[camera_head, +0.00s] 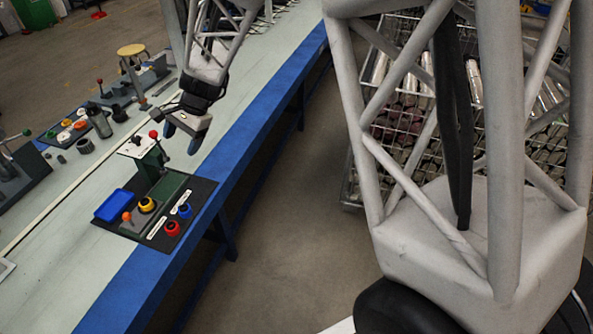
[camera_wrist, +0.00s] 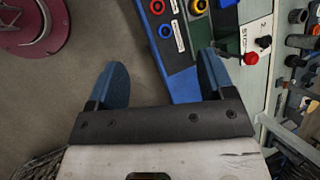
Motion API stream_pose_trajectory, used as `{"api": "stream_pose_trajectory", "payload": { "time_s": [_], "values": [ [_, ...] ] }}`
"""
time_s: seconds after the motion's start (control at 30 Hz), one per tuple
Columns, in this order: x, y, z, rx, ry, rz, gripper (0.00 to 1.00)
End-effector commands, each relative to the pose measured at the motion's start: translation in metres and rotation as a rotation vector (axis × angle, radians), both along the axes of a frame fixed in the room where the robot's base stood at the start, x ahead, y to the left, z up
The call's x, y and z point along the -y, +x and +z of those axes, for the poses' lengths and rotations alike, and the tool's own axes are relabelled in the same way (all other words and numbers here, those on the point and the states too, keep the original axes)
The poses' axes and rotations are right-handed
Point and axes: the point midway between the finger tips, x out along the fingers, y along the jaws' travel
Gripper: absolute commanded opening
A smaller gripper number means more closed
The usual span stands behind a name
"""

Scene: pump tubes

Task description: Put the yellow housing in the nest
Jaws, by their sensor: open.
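The yellow housing (camera_head: 147,204), a small ring-like part with a dark centre, is on the dark work board at the near end of the bench. It also shows at the top edge of the wrist view (camera_wrist: 199,6). It appears to be at a grey fixture (camera_head: 145,220); I cannot tell whether this is the nest or whether the housing is seated in it. My gripper (camera_head: 184,136) is open and empty, above and beyond the board, apart from the housing. Its two blue fingers are spread in the wrist view (camera_wrist: 163,70).
A green press (camera_head: 153,160) with a red knob stands between my gripper and the housing. A blue bin (camera_head: 115,205), an orange knob (camera_head: 127,216), a blue ring (camera_head: 184,210) and a red ring (camera_head: 172,229) surround the housing. Floor is open beside the bench.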

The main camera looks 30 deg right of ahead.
Motion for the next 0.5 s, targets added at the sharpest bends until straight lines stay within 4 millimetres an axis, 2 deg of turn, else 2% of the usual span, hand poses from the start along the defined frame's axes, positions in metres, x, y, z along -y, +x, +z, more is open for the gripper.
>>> {"api": "stream_pose_trajectory", "payload": {
  "time_s": [0.03,0.2,0.5],
  "values": [
    [0.007,-0.013,0.012,0.024,-0.016,0.026,0.75],
    [0.028,-0.052,0.043,0.098,-0.076,0.125,0.75],
    [0.064,-0.126,0.083,0.210,-0.194,0.297,0.75]
  ]
}}
